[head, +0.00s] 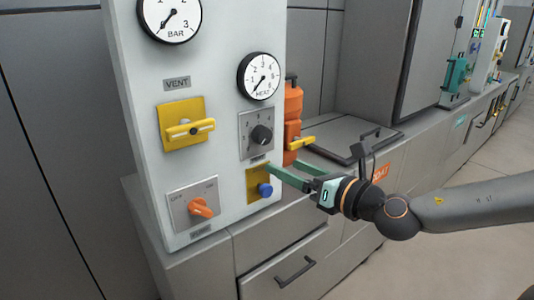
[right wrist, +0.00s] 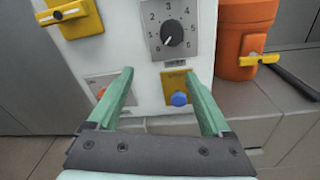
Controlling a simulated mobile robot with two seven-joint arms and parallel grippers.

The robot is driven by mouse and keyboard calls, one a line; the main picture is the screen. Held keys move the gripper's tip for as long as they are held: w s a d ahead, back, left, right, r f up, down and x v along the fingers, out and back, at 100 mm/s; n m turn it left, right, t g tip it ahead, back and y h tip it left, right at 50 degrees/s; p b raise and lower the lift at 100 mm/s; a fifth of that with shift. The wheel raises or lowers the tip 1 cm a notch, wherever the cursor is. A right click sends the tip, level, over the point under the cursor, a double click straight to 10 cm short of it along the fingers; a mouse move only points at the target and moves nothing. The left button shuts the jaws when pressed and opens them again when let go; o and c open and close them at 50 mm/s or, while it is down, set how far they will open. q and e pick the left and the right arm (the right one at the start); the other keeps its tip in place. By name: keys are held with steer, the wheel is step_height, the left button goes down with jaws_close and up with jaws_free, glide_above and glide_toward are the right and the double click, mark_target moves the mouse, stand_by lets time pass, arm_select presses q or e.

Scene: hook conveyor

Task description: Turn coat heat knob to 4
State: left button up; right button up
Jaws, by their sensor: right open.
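The heat knob (head: 261,135) is a round black knob on a grey numbered plate (head: 245,123), on the right side of a white upright panel. It also shows in the right wrist view (right wrist: 173,33), where a light pointer mark seems to point down and left; the exact number is hard to read. A HEAT gauge (head: 259,77) sits above it, its needle low. My right gripper (head: 288,174) has green fingers, open and empty, just below and in front of the knob. In the right wrist view its fingertips (right wrist: 159,73) stand apart on either side below the knob. My left gripper is not in view.
A blue button (head: 265,190) on a yellow plate lies just below the knob. An orange switch (head: 200,208), a yellow VENT handle (head: 190,129) and a BAR gauge (head: 170,17) share the panel. An orange canister (head: 293,112) stands close behind the panel's right edge.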

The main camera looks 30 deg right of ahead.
step_height(320, 180, up, 2)
steer(key=s+d+n, duration=0.2)
steer(key=t+h+p, duration=0.1)
glide_toward(266, 136)
steer(key=shift+w, duration=1.7)
steer(key=shift+w+a+r+p, duration=0.1)
steer(key=shift+w+a+p, duration=0.1)
steer(key=shift+w+p, duration=0.6)
steer(key=shift+p, duration=0.05)
steer(key=shift+w+d+p, duration=0.1)
steer(key=shift+w+p, duration=0.35)
steer(key=shift+w, duration=0.15)
steer(key=shift+w+p, duration=0.4)
steer(key=shift+w, duration=0.3)
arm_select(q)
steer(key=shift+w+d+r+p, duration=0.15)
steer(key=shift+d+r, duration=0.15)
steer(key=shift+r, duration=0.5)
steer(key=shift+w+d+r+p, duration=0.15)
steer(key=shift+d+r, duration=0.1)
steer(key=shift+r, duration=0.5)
arm_select(e)
steer(key=shift+w+a, duration=0.15)
steer(key=shift+w, duration=0.35)
steer(key=shift+w+a, duration=0.15)
steer(key=shift+w, duration=0.4)
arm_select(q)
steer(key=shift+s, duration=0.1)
